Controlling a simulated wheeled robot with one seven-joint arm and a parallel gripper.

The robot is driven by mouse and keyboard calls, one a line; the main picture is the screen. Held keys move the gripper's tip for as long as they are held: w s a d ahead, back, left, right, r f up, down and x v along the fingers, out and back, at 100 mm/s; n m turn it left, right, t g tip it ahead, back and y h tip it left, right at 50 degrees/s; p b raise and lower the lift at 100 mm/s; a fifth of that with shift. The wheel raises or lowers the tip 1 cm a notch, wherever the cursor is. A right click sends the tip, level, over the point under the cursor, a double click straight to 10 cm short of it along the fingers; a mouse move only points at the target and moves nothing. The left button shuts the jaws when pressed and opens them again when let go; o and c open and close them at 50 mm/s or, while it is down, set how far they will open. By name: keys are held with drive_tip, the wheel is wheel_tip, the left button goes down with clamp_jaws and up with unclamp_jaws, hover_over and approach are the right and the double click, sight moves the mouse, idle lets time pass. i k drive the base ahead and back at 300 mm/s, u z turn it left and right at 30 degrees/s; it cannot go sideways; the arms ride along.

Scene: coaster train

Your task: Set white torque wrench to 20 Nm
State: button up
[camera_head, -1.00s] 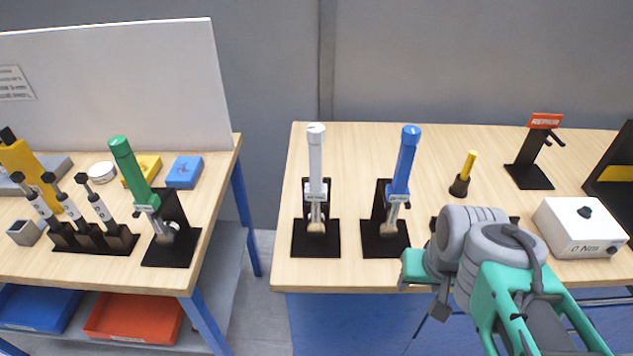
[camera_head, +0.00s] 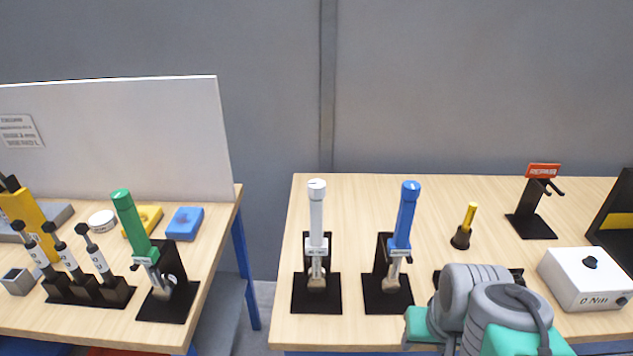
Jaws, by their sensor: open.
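The white torque wrench (camera_head: 317,226) stands upright, handle up, in a black stand on the right-hand table. A small label plate sits on its front, too small to read. The blue torque wrench (camera_head: 404,220) stands in a like stand just right of it. The green torque wrench (camera_head: 132,228) leans in its stand on the left-hand table. Grey and teal links of my arm show at the lower right, in front of the right-hand table. My gripper's fingers are not in view.
A white box (camera_head: 582,279) with a black knob reads 0 Nm at the right. Behind it stands a black stand with a red REPAIR sign (camera_head: 543,170). A yellow-handled tool (camera_head: 468,222) stands between. A gap separates the two tables. The table left of the white wrench's stand is clear.

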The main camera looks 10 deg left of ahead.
sight(315, 187)
drive_tip(key=u, duration=0.95)
drive_tip(key=i, duration=0.2)
drive_tip(key=z, duration=0.15)
